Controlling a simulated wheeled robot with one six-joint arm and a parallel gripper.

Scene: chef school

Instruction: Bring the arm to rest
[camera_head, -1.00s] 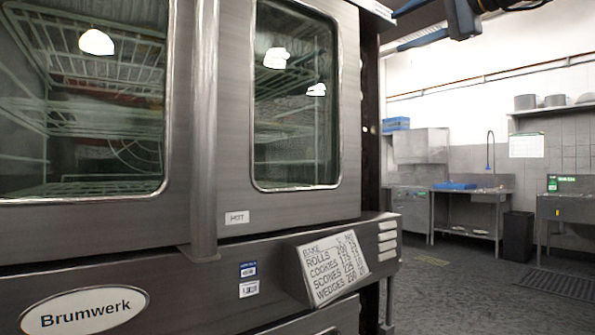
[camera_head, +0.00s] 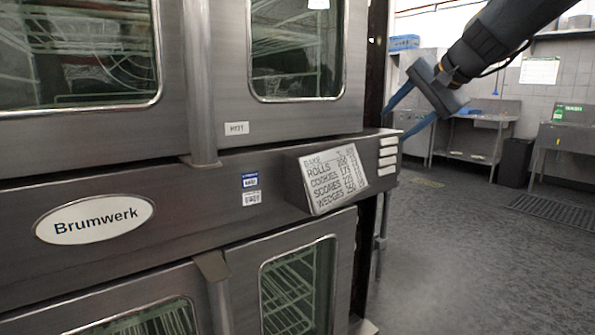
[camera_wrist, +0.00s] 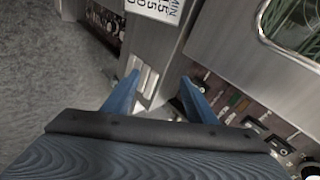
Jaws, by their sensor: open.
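My gripper (camera_head: 394,125) is at the upper right in the head view, beside the right edge of the oven. Its two blue fingers are spread apart and point left and down toward the row of pale buttons on the oven's corner. In the wrist view my gripper (camera_wrist: 161,80) also shows both blue fingers apart with nothing held between them. The pale buttons (camera_wrist: 145,78) appear beyond and between the fingertips there. I cannot tell how far the tips are from the oven. My dark arm reaches in from the upper right.
The steel double oven (camera_head: 290,235) fills the left, its doors closed. A tilted card (camera_head: 334,179) of baking times sits on its front panel. Open grey floor (camera_head: 460,260) lies to the right. A steel sink table (camera_head: 485,125) and dark bin (camera_head: 515,162) stand farther back.

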